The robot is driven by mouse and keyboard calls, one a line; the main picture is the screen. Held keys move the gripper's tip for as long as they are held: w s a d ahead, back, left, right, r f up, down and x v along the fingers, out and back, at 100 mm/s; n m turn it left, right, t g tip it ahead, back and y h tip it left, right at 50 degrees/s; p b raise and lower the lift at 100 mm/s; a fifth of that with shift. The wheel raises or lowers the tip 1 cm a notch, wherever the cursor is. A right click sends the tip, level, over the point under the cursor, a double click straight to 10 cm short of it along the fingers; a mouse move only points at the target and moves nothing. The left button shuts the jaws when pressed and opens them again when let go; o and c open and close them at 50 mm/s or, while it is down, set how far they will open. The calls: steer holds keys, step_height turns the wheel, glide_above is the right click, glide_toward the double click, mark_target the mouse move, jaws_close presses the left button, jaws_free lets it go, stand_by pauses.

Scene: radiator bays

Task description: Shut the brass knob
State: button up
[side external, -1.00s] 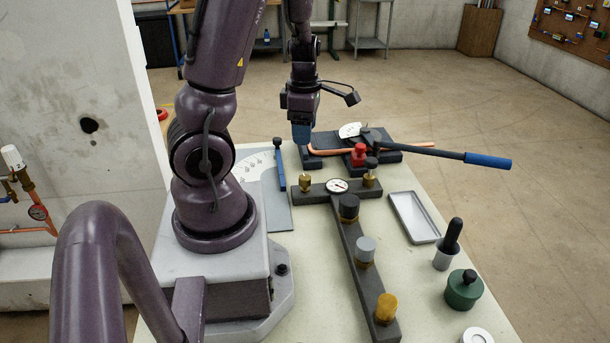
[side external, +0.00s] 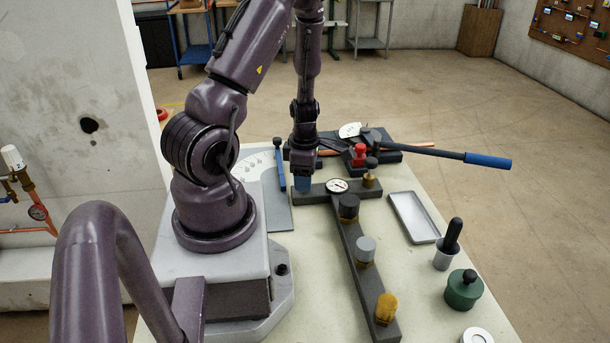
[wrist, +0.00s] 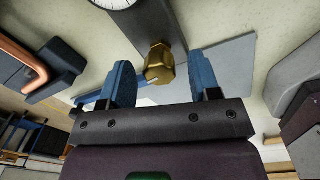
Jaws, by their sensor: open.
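A brass knob with a hexagonal body (wrist: 160,60) sits at the end of a dark bar (wrist: 143,22) in the wrist view. My gripper (wrist: 163,78) has its two blue fingers apart, one on each side of the knob; I cannot tell whether either touches it. In the side view my gripper (side external: 303,184) points down over the left end of the dark crossbar (side external: 318,194) and hides this knob.
A round gauge (side external: 337,186) sits mid-crossbar. A black knob (side external: 348,206), a grey knob (side external: 365,247) and a yellow knob (side external: 386,307) line the long bar. Behind are a red knob (side external: 359,154) and a blue-handled lever (side external: 487,160). A shallow tray (side external: 414,217) lies right.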

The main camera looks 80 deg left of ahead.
steer(key=c, duration=0.9)
steer(key=shift+m, duration=0.3)
steer(key=m, duration=0.9)
steer(key=shift+m, duration=0.4)
steer(key=m, duration=0.4)
steer(key=shift+m, duration=0.3)
steer(key=m, duration=0.4)
steer(key=shift+m+h, duration=0.3)
steer(key=shift+m, duration=0.1)
